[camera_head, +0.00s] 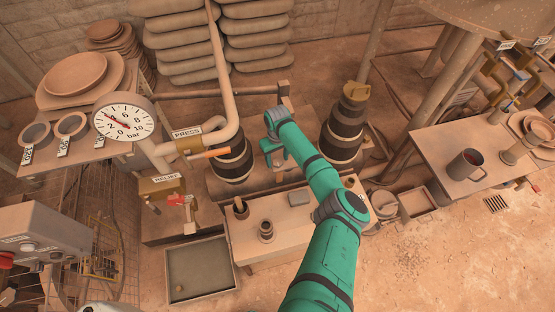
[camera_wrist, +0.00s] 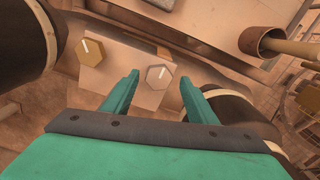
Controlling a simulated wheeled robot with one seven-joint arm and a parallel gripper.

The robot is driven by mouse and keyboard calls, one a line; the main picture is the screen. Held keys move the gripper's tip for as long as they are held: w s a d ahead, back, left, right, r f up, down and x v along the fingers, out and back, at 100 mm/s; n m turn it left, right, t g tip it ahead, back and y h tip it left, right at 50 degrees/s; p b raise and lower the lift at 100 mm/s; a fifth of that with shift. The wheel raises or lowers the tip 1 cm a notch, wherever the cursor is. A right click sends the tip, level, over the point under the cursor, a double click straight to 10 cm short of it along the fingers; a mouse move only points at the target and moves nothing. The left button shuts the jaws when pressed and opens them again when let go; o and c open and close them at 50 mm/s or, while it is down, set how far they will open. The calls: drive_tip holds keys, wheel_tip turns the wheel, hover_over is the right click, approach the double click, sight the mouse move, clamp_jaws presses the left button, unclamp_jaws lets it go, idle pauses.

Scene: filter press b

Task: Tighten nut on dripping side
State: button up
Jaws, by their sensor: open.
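Two hexagonal nuts sit on a pale block in the wrist view. The brass-coloured nut (camera_wrist: 91,53) is at the left, with a white line tilted up-left. The grey nut (camera_wrist: 158,77) is to its right, with a white line tilted slightly up-right. My gripper (camera_wrist: 160,79) is open, its two green fingers apart on either side of the grey nut in the picture; I cannot tell whether they touch it. In the head view my green arm reaches between two dark banded stacks, and the nuts are hidden there. No drip can be made out.
The left dark stack (camera_head: 232,163) and right dark stack (camera_head: 343,130) stand close to my arm. A pressure gauge (camera_head: 124,116), PRESS lever (camera_head: 211,153) and RELIEF valve (camera_head: 178,200) are left. A tray (camera_head: 201,293) lies on the floor. A mug (camera_head: 465,164) stands right.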

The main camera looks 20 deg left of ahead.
drive_tip(key=shift+w+f, duration=0.1)
drive_tip(key=shift+f, duration=0.35)
drive_tip(key=c, duration=1.1)
drive_tip(key=shift+o, duration=0.2)
drive_tip(key=m, duration=0.3)
drive_tip(key=shift+m, duration=1.6)
